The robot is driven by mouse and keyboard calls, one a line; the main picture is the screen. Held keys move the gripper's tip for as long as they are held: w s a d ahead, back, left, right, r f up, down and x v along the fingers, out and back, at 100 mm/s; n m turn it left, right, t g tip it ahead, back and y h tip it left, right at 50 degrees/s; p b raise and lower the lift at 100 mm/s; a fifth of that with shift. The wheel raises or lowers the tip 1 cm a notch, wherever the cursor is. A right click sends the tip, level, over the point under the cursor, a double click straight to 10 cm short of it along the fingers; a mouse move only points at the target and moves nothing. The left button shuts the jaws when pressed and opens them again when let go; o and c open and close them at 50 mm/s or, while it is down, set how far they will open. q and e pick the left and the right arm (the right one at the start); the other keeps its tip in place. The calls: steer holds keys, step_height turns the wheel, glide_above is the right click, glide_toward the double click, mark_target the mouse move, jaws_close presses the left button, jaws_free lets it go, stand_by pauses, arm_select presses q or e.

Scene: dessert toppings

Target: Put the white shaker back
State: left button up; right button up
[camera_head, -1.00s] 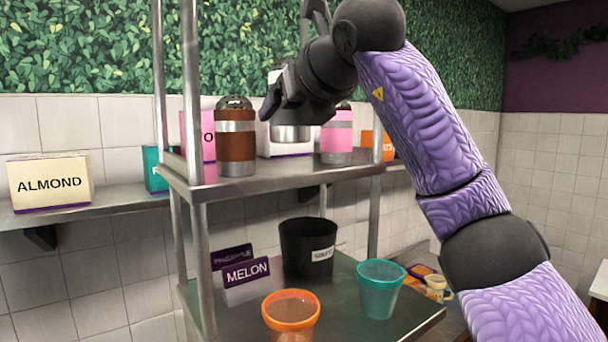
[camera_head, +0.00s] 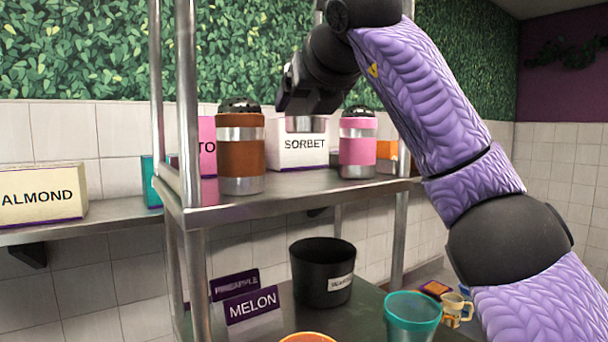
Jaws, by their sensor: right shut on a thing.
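My right gripper (camera_head: 297,102) is over the upper metal shelf (camera_head: 290,190), between the brown shaker and the pink shaker. It is shut on the white shaker, which is mostly hidden by the gripper; only its silver lower end (camera_head: 305,124) shows below. That end is in front of the upper part of the SORBET box and appears clear of the shelf surface. The brown shaker (camera_head: 240,155) stands upright on the shelf at the left. The pink shaker (camera_head: 357,150) stands upright at the right. My left gripper is not in view.
The white SORBET box (camera_head: 299,152) stands at the back of the upper shelf. An ALMOND box (camera_head: 42,195) is on the wall shelf at left. Below are a black tub (camera_head: 318,275), a MELON sign (camera_head: 252,306), a teal cup (camera_head: 412,312) and an orange cup (camera_head: 308,338).

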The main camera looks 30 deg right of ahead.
steer(key=f, duration=0.4)
steer(key=s+f+b, duration=0.1)
steer(key=f, duration=0.1)
steer(key=shift+f, duration=0.25)
steer(key=shift+w, duration=0.2)
steer(key=shift+s+a+f, duration=0.1)
steer(key=shift+s+f, duration=0.1)
steer(key=o, duration=1)
steer(key=shift+c, duration=0.2)
steer(key=shift+o, duration=1)
steer(key=shift+w, duration=0.1)
steer(key=shift+r, duration=0.15)
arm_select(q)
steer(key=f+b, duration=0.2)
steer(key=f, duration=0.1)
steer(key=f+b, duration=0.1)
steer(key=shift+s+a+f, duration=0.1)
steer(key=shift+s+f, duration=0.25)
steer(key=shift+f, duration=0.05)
arm_select(e)
steer(key=v, duration=1.2)
